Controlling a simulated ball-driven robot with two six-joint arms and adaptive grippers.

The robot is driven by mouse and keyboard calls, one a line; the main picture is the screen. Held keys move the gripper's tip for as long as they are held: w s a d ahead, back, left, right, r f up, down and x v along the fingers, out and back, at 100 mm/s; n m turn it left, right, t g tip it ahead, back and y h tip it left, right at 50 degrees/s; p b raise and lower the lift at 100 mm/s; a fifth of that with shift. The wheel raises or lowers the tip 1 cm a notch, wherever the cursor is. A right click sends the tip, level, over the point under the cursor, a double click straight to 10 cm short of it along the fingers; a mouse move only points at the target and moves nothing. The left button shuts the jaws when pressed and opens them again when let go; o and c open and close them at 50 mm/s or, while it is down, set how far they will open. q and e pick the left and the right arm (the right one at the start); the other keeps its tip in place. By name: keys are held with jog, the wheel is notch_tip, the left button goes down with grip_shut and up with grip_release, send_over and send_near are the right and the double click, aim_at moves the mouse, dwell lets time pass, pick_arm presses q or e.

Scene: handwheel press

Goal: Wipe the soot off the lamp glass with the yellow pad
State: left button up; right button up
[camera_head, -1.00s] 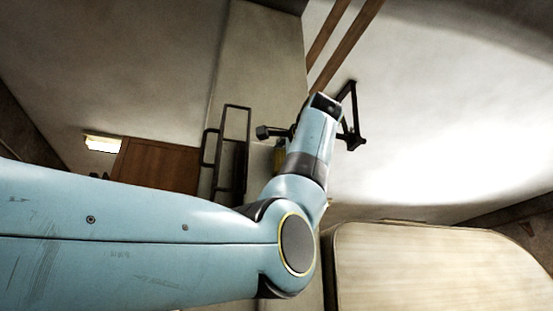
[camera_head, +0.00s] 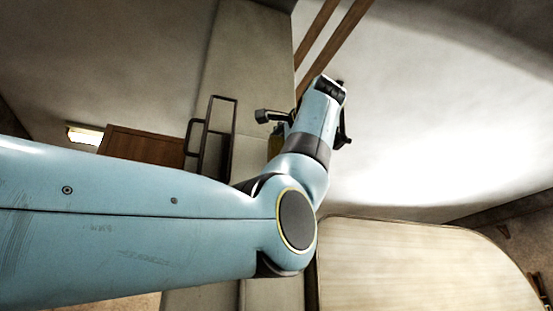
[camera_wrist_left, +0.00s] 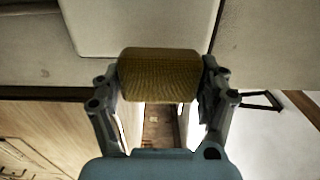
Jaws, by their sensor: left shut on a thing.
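The yellow pad (camera_wrist_left: 159,68) is between the fingers of my left gripper (camera_wrist_left: 160,80) in the left wrist view. The gripper is shut on it. A pale panel with rounded corners (camera_wrist_left: 140,25) lies beyond the pad; I cannot tell whether they touch. In the head view my own arm hides most of the left gripper. A small yellowish patch (camera_head: 275,145) shows beside the wrist there, too small to name. I cannot make out the lamp glass or any soot in either view. My right gripper is in neither view.
A dark metal frame (camera_head: 210,140) stands left of my wrist, with a dark knob-ended part (camera_head: 268,116) nearby. A black bracket (camera_wrist_left: 262,100) is right of the gripper. A pale wooden surface (camera_head: 420,265) lies lower right. A brown wooden panel (camera_head: 145,145) is at left.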

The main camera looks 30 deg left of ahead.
pick_arm(q)
jog(key=shift+b+v, duration=0.3)
jog(key=shift+v, duration=0.8)
jog(key=b+v, duration=0.1)
jog(key=v, duration=0.2)
